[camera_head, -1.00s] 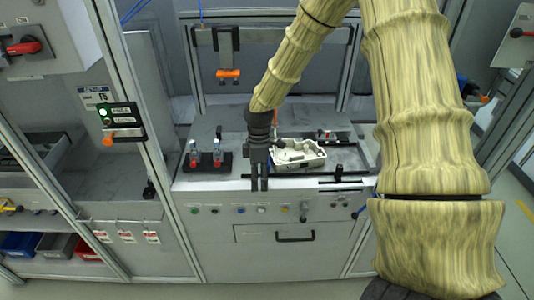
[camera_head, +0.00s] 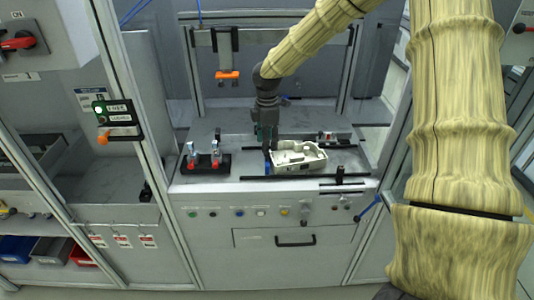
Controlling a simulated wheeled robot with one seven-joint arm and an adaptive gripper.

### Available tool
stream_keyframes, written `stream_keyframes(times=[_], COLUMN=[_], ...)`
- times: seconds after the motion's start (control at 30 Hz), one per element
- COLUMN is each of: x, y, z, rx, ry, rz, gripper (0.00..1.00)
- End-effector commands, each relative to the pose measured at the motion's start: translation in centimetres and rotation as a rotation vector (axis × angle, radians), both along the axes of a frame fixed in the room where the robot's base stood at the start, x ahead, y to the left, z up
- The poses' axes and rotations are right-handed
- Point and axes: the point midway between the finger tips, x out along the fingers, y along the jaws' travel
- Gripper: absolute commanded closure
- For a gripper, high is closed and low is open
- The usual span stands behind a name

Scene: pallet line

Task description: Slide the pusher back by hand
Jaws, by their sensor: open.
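My gripper (camera_head: 267,144) points down at the left end of a cream-coloured cast housing (camera_head: 298,156), over the worktop. Its fingers look close together from this angle, and nothing shows held between them. I cannot tell whether they touch anything. The housing lies open side up between two dark rails; the front rail (camera_head: 290,178) shows clearly. A small dark upright piece with a flat bar (camera_head: 340,177) stands at the right end of the front rail. I cannot single out the pusher for certain; part of the area by the fingers is hidden.
A black base with two red-and-metal clamps (camera_head: 206,162) stands left of the gripper. An orange-ended fixture (camera_head: 228,75) hangs behind. A row of buttons (camera_head: 240,212) runs along the front panel. The worktop (camera_head: 222,126) behind the clamps is clear.

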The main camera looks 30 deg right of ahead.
Motion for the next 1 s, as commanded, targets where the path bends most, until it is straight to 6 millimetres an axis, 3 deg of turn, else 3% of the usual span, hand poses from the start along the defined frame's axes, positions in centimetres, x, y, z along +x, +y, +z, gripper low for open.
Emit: stream_keyframes(times=[0.3, 0.5, 0.93, 1.0], x=[-0.1, 0.0, 0.0, 0.0], y=[0.0, 0.0, 0.0, 0.0], z=[-4.1, -5.7, -6.3, -6.3], rx=[0.001, 0.000, 0.001, 0.001], ry=[0.002, 0.000, -0.001, -0.001], rz=[0.000, 0.001, 0.000, 0.000], gripper=[0.58, 0.58, 0.58, 0.67])
